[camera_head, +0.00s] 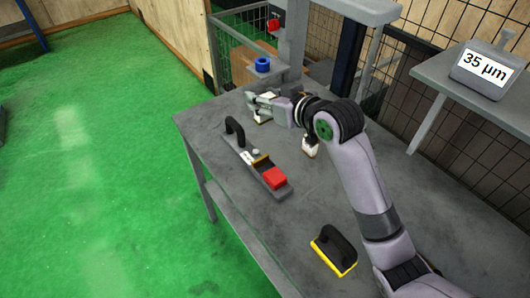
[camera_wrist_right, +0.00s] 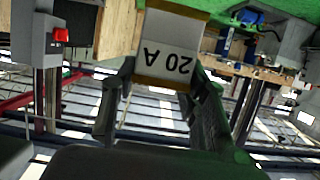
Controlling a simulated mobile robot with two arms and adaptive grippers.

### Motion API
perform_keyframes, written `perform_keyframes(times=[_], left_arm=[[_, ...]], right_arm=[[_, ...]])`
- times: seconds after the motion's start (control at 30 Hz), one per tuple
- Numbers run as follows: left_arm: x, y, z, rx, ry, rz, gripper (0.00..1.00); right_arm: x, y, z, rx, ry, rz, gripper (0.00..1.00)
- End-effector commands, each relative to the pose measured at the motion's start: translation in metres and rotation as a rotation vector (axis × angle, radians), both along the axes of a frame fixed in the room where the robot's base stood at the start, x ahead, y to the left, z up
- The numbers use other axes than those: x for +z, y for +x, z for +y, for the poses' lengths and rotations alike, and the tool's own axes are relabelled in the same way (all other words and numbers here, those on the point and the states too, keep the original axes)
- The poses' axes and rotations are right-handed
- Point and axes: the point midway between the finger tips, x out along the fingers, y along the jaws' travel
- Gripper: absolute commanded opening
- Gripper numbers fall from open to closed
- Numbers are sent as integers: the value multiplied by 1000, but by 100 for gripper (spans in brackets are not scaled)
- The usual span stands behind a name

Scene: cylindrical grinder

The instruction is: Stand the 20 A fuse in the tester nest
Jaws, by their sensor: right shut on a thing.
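The 20 A fuse (camera_wrist_right: 168,50) is a pale block with orange-brown ends. Its "20 A" label reads upside down in the right wrist view. My right gripper (camera_head: 262,104) is shut on it above the far left part of the table; in the head view only a small pale part of the fuse (camera_head: 264,121) shows below the fingers. A blue round piece (camera_head: 262,64) stands beyond the gripper, by the grey post. I cannot tell whether it is the tester nest. My left gripper is not in view.
A long grey fixture with a black handle (camera_head: 235,131) and a red block (camera_head: 275,177) lies on the grey table (camera_head: 225,110). Another pale block (camera_head: 310,148) stands beside my right arm. A yellow-edged black-handled tool (camera_head: 335,251) lies nearer.

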Motion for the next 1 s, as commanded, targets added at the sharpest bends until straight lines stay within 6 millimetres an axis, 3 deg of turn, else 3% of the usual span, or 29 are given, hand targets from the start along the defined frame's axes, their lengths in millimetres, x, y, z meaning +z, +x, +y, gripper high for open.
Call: perform_keyframes(times=[0.13, 0.33, 0.47, 0.6, 0.8, 1.0], left_arm=[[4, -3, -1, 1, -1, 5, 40], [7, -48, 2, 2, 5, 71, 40], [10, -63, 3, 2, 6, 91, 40], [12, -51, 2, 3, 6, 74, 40], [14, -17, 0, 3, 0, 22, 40], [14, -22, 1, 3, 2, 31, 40]], right_arm=[[-28, -2, 0, 1, -1, 9, 10], [-82, -2, 0, 0, -2, 10, 10], [-116, -2, 0, 0, -1, 8, 10], [-142, -2, 0, -2, -1, 4, 10], [-159, -2, 0, 0, -1, 2, 10], [-190, -3, 0, 1, -2, 5, 10]])
